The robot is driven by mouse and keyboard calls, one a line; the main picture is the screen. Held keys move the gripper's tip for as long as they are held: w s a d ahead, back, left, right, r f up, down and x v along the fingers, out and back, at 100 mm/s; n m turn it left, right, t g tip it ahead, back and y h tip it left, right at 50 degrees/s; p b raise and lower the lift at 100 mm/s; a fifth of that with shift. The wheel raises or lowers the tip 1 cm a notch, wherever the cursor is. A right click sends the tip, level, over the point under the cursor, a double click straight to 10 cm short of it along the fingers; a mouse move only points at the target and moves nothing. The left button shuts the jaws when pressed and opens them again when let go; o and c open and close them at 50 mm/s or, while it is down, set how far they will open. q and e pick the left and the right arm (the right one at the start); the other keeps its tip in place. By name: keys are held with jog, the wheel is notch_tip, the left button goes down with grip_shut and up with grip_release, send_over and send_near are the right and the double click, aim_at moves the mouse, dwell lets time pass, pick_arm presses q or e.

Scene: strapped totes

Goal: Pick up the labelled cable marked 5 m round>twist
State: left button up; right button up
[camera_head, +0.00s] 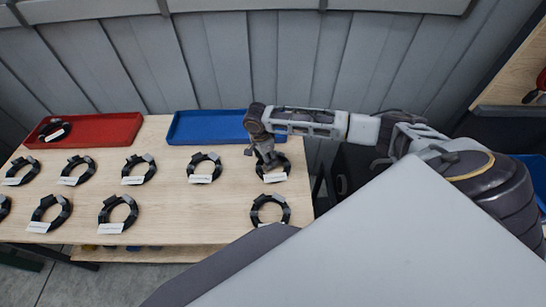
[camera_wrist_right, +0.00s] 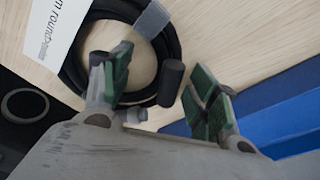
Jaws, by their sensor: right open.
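A coiled black cable (camera_head: 284,163) with a white label (camera_head: 274,177) lies at the right end of the wooden table's back row. My right gripper (camera_head: 267,157) is right above it, pointing down. In the right wrist view the gripper (camera_wrist_right: 160,78) is open, its green-padded fingers apart. The coil (camera_wrist_right: 171,50) lies below, one finger overlapping its ring in the picture; contact cannot be told. A grey band wraps the coil. Its label (camera_wrist_right: 62,28) is cut off by the frame and reads "m round" with smaller text; the length is out of view. My left gripper is not in view.
Several similar labelled coils lie on the wooden table (camera_head: 170,215), one nearby in front (camera_head: 284,211). A blue tray (camera_head: 205,127) at the back looks empty. A red tray (camera_head: 105,131) at back left holds a coil. A grey wall stands behind.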

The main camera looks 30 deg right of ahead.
grip_shut()
dwell(0.3)
jog(key=shift+r, duration=0.1)
notch_tip(320, 180, up, 10)
dwell(0.8)
